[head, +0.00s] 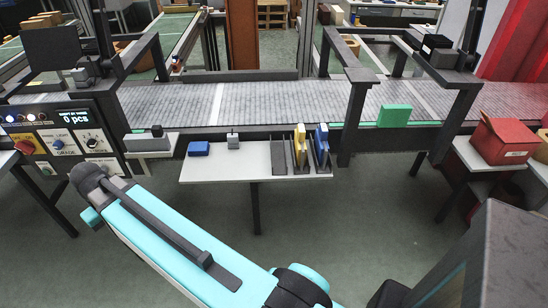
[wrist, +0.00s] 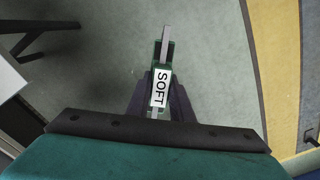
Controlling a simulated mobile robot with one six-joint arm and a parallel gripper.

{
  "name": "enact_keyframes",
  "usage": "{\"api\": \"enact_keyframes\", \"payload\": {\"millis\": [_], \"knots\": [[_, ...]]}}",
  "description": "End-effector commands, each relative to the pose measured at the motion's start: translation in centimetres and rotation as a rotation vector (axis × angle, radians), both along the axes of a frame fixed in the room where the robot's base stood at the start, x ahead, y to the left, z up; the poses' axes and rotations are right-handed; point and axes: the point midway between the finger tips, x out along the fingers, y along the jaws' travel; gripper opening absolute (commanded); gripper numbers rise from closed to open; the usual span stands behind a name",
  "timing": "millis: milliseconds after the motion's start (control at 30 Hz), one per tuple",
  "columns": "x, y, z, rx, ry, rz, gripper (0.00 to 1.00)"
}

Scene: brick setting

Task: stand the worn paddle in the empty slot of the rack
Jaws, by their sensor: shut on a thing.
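In the wrist view my gripper (wrist: 161,92) is shut on a narrow paddle (wrist: 160,56) with green sides, a thin grey edge and a white label reading "SOFT". I take it to be the worn paddle; wear cannot be made out. Floor shows beyond it. In the head view the jaws and this paddle cannot be made out. The rack (head: 278,157) stands at the right end of a white shelf. It holds a yellow paddle (head: 300,147) and a blue paddle (head: 322,145) upright. A gap shows between the dark dividers at its left.
On the white shelf (head: 225,168) are a blue block (head: 198,149) and a small grey object (head: 233,141). Behind runs a conveyor (head: 260,100) with a green block (head: 394,115). A control panel (head: 65,145) is left, a red box (head: 502,139) right. Open floor lies below the shelf.

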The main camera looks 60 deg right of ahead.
Motion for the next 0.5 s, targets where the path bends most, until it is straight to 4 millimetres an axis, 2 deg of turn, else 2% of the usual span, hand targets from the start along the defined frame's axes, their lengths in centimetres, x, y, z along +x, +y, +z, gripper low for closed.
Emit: {"api": "enact_keyframes", "payload": {"millis": [167, 267, 500], "knots": [[1.0, -2.7, 0.9, 0.000, -0.001, -0.041, 0.00], [1.6, -5.1, 1.7, -0.001, -0.002, -0.077, 0.00], [2.6, -12.0, 3.9, -0.001, -0.002, -0.178, 0.00]]}}
